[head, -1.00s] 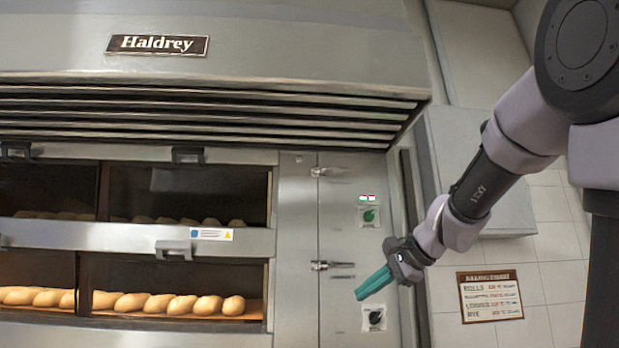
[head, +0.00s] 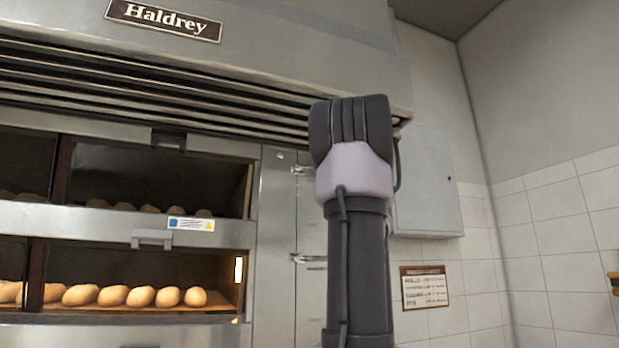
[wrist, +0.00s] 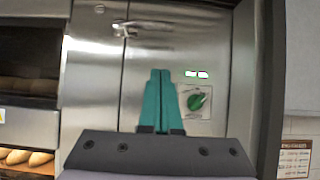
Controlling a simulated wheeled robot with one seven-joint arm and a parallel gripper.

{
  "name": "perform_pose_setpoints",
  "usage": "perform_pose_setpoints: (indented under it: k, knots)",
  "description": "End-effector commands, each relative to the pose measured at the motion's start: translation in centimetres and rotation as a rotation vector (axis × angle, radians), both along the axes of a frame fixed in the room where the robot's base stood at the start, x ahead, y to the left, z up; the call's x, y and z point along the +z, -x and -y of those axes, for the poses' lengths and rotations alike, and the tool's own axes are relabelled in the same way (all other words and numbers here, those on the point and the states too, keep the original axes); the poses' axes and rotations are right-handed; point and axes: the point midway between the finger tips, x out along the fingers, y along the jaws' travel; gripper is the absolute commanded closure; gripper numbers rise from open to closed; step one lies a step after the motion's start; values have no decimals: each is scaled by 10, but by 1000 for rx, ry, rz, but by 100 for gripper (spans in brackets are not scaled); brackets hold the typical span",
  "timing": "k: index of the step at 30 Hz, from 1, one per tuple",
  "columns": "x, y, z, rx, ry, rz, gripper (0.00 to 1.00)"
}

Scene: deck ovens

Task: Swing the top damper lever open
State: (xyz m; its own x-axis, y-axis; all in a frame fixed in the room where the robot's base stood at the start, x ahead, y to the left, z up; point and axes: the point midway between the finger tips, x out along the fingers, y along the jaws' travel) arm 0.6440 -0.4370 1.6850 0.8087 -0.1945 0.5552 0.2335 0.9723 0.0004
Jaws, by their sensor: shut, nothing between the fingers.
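The top damper lever (head: 301,170) is a small metal handle on the steel panel right of the ovens. My arm hides its right part in the head view. In the wrist view the top lever (wrist: 124,27) lies roughly level, above and left of my fingers. My gripper (wrist: 160,72) shows two teal fingers, shut together and empty, pointing up toward the panel below the lever. I see no contact with the lever. In the head view my arm hides the gripper. A lower lever (head: 306,258) sits further down the panel.
A green knob (wrist: 195,102) and a lit green display (wrist: 197,74) are close right of my fingers. Oven openings with bread rolls (head: 140,296) lie left. A grey wall box (head: 426,185) and a sign (head: 424,287) are on the right wall.

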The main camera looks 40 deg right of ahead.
Motion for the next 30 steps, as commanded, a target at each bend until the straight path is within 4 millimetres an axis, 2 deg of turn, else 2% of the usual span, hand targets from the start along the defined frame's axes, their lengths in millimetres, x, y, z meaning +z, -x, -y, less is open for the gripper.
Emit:
perform_pose_setpoints:
  k: [8, 13, 17, 27, 30]
  knots:
    - [1, 0, 0, 0, -1, 1, 100]
    - [5, -7, 2, -1, 1, 1, 100]
    - [15, -23, 5, 1, 1, 0, 100]
    - [56, -81, 19, 0, 2, 1, 100]
    - [73, -84, 20, 0, 3, 2, 100]
